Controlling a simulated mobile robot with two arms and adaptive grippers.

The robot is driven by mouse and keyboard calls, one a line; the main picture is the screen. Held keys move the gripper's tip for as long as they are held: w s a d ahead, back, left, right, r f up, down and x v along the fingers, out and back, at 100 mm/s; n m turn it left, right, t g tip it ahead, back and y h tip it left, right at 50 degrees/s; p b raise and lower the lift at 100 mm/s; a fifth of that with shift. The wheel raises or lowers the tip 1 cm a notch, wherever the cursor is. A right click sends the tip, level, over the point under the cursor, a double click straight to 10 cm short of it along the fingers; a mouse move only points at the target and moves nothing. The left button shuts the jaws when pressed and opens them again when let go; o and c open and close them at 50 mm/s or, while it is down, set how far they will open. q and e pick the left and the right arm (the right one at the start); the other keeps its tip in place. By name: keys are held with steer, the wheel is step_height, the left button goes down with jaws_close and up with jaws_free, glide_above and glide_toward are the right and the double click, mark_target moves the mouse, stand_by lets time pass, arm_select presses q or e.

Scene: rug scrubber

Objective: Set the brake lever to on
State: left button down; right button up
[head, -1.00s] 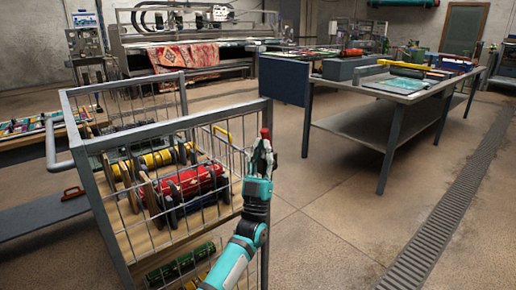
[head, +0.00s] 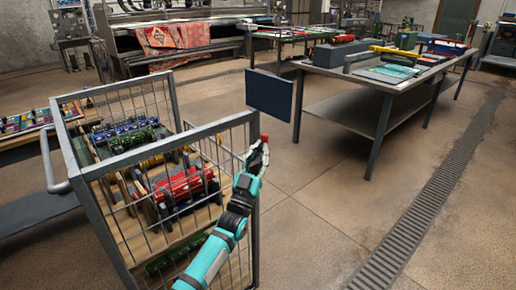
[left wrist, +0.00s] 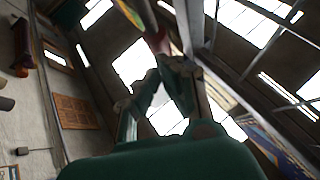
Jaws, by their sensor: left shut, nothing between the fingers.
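A grey wire-sided cart (head: 215,131) stands at the left, holding several coloured rolls. A small red tip (head: 264,137) shows beside its near right corner post, just beyond my left gripper (head: 260,152). It looks like the brake lever's grip, but the lever's shaft and setting cannot be made out. My left gripper is shut and empty, pointing up beside the post. In the left wrist view the fingers (left wrist: 166,68) are together, with a blurred red piece (left wrist: 158,40) just past them; contact is unclear. My right gripper is out of view.
A long workbench (head: 385,78) with trays and tools stands at the back right. A red patterned rug (head: 175,36) lies on a machine behind. Open floor and a drain grate (head: 420,215) lie to the right.

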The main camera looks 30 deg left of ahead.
arm_select(q)
steer(key=w+m+g+p, duration=0.1)
steer(key=p, duration=0.1)
steer(key=w+d+g+h+p, duration=0.1)
steer(key=w+p, duration=0.1)
steer(key=w+d+m+g+p, duration=0.1)
steer(key=shift+w+m+g+h+p, duration=0.3)
steer(key=shift+g+p, duration=0.1)
steer(key=shift+r, duration=0.15)
stand_by(0.4)
